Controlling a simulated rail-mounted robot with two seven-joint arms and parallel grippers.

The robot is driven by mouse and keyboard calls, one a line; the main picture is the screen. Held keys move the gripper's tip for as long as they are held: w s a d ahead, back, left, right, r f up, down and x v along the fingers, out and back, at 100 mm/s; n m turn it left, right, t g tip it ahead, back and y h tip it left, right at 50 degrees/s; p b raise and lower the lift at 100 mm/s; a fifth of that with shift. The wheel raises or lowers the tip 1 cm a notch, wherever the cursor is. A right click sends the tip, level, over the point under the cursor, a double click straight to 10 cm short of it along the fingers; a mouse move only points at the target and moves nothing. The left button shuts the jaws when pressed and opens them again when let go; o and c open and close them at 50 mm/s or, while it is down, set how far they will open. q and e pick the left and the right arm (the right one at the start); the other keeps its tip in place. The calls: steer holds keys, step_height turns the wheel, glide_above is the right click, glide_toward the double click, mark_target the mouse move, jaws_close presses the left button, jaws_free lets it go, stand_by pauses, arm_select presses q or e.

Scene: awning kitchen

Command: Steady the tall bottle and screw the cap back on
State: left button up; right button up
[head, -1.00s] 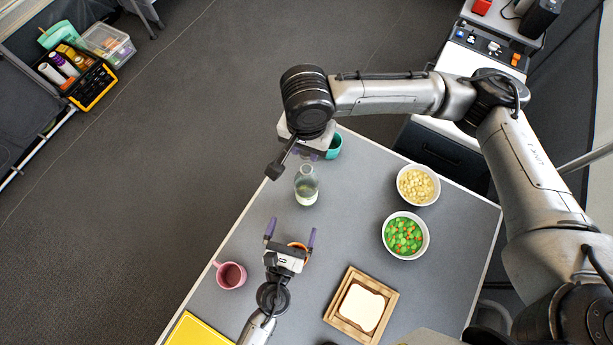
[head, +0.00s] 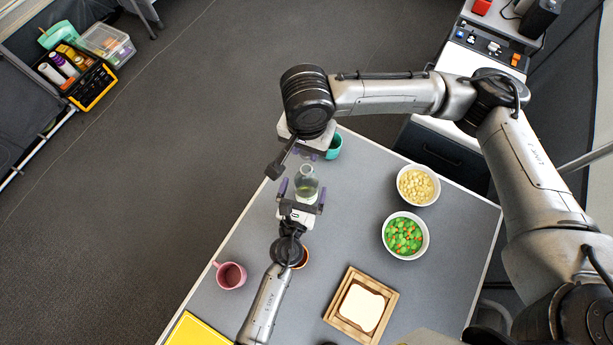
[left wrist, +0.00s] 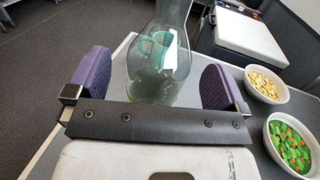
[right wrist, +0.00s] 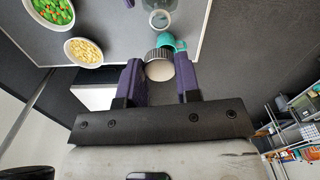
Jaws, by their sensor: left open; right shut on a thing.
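The tall clear bottle (head: 307,186) stands upright near the table's far end, with some liquid in its lower part; its open mouth shows in the right wrist view (right wrist: 160,18). My left gripper (head: 304,190) is open, with its purple fingers on either side of the bottle, which also fills the middle of the left wrist view (left wrist: 158,70). My right gripper (right wrist: 163,72) is shut on the round cap (right wrist: 159,68), which has a ridged rim and pale face. It holds the cap beyond the bottle, apart from its mouth. In the head view my right arm hides the cap.
A teal cup (head: 334,147) stands behind the bottle near the table's corner. A bowl of pale cubes (head: 418,186) and a bowl of green and orange vegetables (head: 405,236) are to the right. A pink mug (head: 231,275), an orange-rimmed cup (head: 302,257) and a bread tray (head: 341,324) are nearer.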

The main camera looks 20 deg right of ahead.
arm_select(q)
steer(key=shift+w+d, duration=0.25)
steer(key=shift+w, duration=0.1)
steer(key=c, duration=1.4)
steer(key=shift+o, duration=0.2)
arm_select(e)
steer(key=shift+f, duration=2.5)
